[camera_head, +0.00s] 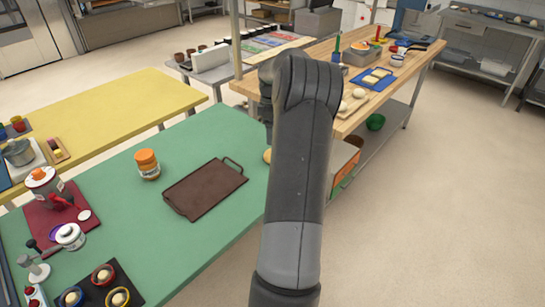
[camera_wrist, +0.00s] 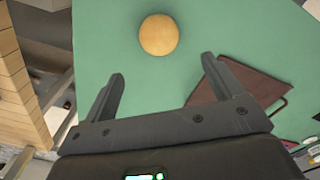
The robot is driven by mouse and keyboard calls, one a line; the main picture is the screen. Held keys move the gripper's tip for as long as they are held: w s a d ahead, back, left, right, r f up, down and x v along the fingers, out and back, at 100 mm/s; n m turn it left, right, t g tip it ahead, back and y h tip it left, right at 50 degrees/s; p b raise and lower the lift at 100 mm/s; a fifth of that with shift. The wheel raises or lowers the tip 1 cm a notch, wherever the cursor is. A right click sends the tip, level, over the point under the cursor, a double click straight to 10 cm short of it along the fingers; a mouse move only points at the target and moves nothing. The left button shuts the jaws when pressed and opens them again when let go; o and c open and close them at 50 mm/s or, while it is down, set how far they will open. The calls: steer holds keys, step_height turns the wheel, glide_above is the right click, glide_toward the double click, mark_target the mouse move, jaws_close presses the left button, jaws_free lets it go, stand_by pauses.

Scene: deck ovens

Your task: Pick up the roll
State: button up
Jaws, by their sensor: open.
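The roll (camera_wrist: 158,35) is a round, golden-brown bun lying on the green table (camera_wrist: 110,25). In the wrist view it sits at the upper middle, beyond my fingertips and between their lines. In the head view only a sliver of the roll (camera_head: 267,156) shows at the left edge of my arm; the rest is hidden. My gripper (camera_wrist: 162,68) is open and empty, with its two fingers spread apart and the roll not between them. In the head view my arm hides the gripper.
A dark brown tray with handles (camera_head: 205,188) lies left of the roll in the head view. An orange-capped jar (camera_head: 147,164) stands beyond its left end. A wooden-topped table (camera_head: 345,118) with food and utensils is close by on the right. The green table's middle front is clear.

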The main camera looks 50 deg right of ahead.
steer(key=f, duration=0.4)
steer(key=shift+s+d+f, duration=0.15)
steer(key=shift+d+f, duration=0.15)
steer(key=shift+f, duration=0.1)
steer(key=shift+a+f, duration=0.1)
steer(key=shift+f, duration=3.1)
steer(key=c, duration=1.1)
